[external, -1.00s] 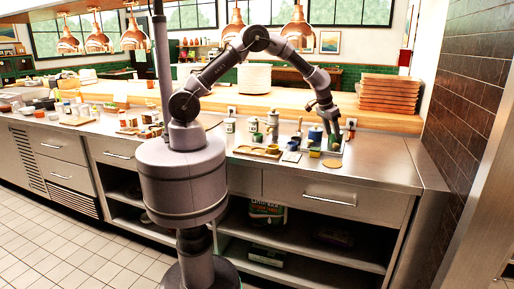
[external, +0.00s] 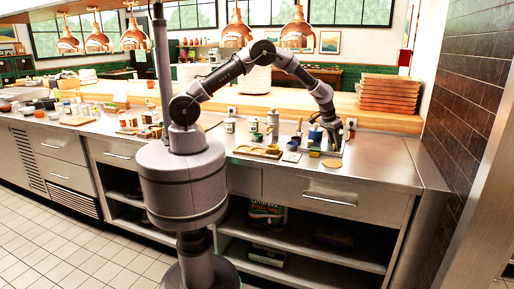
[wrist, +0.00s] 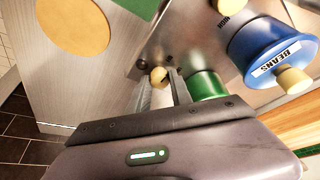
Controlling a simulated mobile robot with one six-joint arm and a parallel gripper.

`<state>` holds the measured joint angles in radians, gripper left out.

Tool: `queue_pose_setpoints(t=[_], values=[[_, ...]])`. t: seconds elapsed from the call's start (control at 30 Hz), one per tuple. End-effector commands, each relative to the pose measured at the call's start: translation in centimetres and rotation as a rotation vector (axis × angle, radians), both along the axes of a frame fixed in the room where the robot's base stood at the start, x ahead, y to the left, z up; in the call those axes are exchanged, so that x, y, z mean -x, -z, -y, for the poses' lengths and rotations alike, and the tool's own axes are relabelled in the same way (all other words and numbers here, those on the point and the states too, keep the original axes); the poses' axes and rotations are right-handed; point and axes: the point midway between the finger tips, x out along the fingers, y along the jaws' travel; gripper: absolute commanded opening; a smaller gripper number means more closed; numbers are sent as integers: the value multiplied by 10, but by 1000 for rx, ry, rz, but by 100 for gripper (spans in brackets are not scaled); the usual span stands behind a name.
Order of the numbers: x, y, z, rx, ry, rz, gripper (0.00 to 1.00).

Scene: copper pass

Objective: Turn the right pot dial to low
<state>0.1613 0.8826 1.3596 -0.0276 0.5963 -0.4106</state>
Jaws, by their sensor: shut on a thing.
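A small tan dial (wrist: 159,75) sits between the fingertips of my gripper (wrist: 161,86) in the wrist view, on a grey metal panel. The gripper is shut on it; the fingers hide part of the dial, and I cannot read its setting. A green pot (wrist: 208,86) is just right of the fingers, partly hidden by my gripper. A blue pot (wrist: 262,40) labelled BEANS, with tan knobs, is further right. In the external view the blue pot (external: 315,134) stands left of my gripper (external: 335,145), whose fingertips are hard to make out.
A round tan disc (external: 332,164) lies on the steel counter (external: 375,172) in front; it also shows in the wrist view (wrist: 75,22). Cups and a tray (external: 256,152) stand left. A stack of trays (external: 390,92) is on the raised wooden shelf. The counter's right end is clear.

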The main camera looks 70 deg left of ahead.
Motion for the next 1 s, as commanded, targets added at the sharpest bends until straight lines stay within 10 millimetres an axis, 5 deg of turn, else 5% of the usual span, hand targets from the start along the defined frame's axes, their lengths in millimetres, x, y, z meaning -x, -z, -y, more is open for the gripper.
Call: queue_pose_setpoints(t=[0.37, 1.0], values=[[0, 0, -1, 0, 82, -1, 0], [-2, 3, -5, 1, 648, 2, 0]])
